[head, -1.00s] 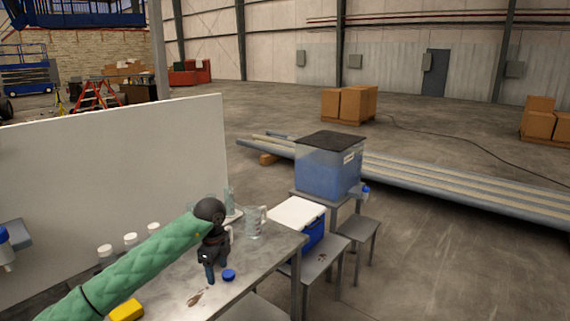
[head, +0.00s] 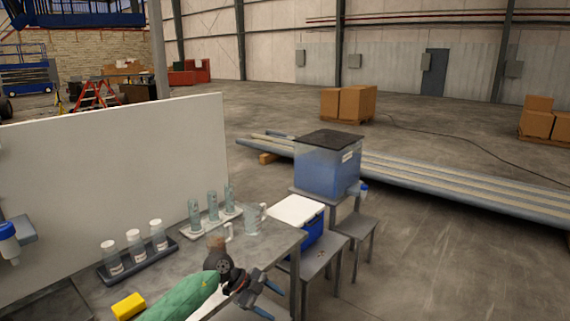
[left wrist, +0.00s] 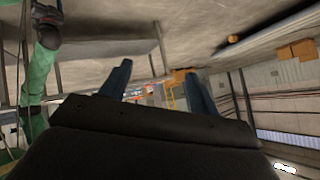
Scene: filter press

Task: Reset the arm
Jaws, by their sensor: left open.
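My left arm comes in from the bottom of the head view in its green sleeve. My left gripper (head: 270,300) is at the front right edge of the metal table (head: 180,262), pointing right and down. Its two blue fingers are apart with nothing between them. In the left wrist view the fingers (left wrist: 157,78) are also spread and empty, with the open hall beyond them.
On the table stand a rack of white-capped bottles (head: 135,245), a rack of clear cylinders (head: 212,209), a clear jug (head: 252,219) and a yellow block (head: 128,306). Right of it are a blue-and-white cooler (head: 297,210) and a blue tank (head: 325,170).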

